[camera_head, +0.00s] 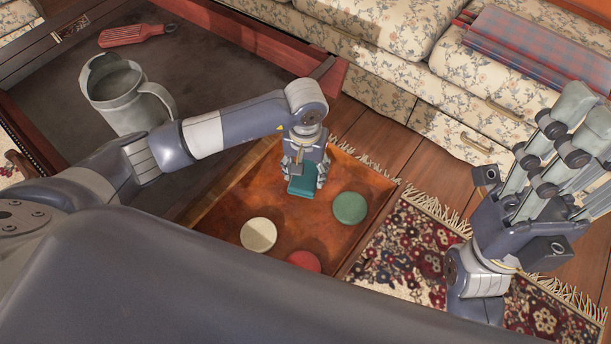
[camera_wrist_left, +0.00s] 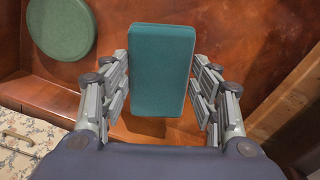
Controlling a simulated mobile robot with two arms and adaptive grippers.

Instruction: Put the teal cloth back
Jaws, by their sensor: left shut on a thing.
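The teal cloth (camera_wrist_left: 162,70) is a flat, folded-looking rectangle. In the left wrist view it sits between the two sets of fingers of my left gripper (camera_wrist_left: 162,92), which is shut on it. In the head view the cloth (camera_head: 302,186) shows just below my left gripper (camera_head: 305,175), over the brown open drawer (camera_head: 300,228). I cannot tell whether the cloth touches the drawer floor. My right gripper (camera_head: 530,205) is at the right, above the rug, with its fingers pointing up and right; whether it is open is unclear.
In the drawer are a green disc (camera_head: 349,208), a cream disc (camera_head: 258,234) and a red disc (camera_head: 305,261). A grey jug (camera_head: 118,95) and a red-brown slotted thing (camera_head: 132,35) are on the dark surface at left. A floral sofa (camera_head: 400,75) stands behind; a patterned rug (camera_head: 405,255) lies right.

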